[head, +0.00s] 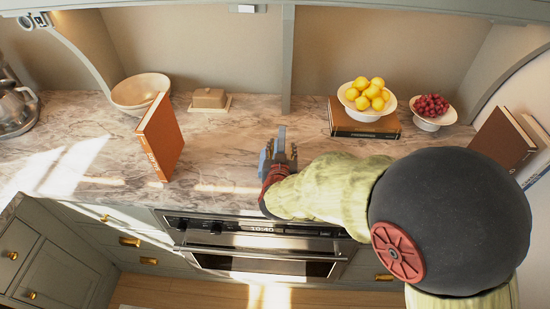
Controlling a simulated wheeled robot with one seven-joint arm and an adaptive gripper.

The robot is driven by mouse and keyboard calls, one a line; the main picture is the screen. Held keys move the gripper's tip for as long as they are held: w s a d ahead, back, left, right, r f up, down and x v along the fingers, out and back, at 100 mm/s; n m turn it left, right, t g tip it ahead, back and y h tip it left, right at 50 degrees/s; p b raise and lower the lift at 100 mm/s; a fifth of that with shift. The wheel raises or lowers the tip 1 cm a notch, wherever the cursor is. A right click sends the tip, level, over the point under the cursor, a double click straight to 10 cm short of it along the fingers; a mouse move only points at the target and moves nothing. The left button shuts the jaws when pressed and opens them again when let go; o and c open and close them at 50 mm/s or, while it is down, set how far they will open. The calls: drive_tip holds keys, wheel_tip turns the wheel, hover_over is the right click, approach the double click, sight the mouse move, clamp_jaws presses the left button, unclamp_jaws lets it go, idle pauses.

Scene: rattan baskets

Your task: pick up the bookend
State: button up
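No separate thing is clearly recognisable as a bookend in the head view. An orange-brown, book-shaped object (160,137) stands upright on the marble counter at the left, with marks along its narrow edge; I cannot tell if it is the bookend. My gripper (276,150) is over the counter near the middle, well to the right of that object and apart from it. Its grey fingers point toward the back wall. They are small and partly overlap, so I cannot tell whether they are open or shut, and I see no object in them.
A beige bowl (140,92) and a butter dish (209,99) stand behind at left. A bowl of yellow fruit (366,113) rests on a brown book (345,124), beside a bowl of red fruit (430,118). Books (502,138) lean at right. The counter (225,150) left of my gripper is clear.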

sight(281, 141)
drive_tip(key=b+x, duration=0.1)
drive_tip(key=x, duration=0.4)
drive_tip(key=shift+a, duration=0.1)
drive_tip(key=c, duration=0.3)
clamp_jaws()
idle(0.8)
drive_tip(key=shift+w+r, duration=0.1)
drive_tip(key=shift+r, duration=0.05)
